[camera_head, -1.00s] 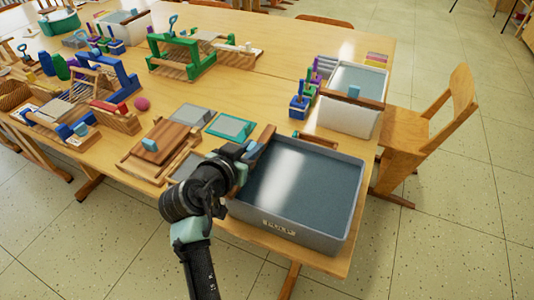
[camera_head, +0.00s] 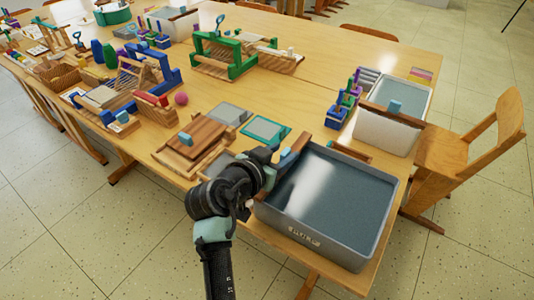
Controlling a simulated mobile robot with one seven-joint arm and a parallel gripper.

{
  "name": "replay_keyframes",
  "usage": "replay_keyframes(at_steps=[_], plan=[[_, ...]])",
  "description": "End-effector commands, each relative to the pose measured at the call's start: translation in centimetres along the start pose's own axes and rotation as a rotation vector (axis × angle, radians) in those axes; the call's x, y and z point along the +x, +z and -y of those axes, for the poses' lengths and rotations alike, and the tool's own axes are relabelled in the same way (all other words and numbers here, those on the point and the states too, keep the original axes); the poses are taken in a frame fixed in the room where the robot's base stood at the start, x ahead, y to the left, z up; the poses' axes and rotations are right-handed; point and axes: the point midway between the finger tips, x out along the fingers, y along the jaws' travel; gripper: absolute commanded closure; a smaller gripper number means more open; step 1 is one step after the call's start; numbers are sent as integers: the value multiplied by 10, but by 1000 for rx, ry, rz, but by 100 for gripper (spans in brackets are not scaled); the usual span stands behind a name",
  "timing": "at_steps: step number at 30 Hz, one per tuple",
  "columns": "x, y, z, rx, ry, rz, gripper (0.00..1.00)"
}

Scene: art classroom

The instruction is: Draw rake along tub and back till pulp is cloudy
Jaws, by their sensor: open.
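The grey tub labelled PULP (camera_head: 302,235) stands at the table's near right corner, holding flat, dark blue-grey liquid with a bright reflection. My gripper (camera_head: 277,160) is open at the tub's left edge, right beside the bar's near end. My dark wrist hides part of that rim and of the bar. I cannot tell whether the fingers touch the bar or straddle it.
A second, white tub (camera_head: 385,132) with a bar across it stands behind. Left of my arm lie wooden boards (camera_head: 196,138) and a green-edged frame (camera_head: 266,129). A wooden chair (camera_head: 470,150) stands close to the table's right side.

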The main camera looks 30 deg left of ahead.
Motion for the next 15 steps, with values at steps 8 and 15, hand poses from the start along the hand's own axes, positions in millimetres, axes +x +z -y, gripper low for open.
replay_keyframes(at_steps=[8,15], plan=[[-56,0,2,0,-5,1,52],[-102,0,1,0,-4,1,52]])
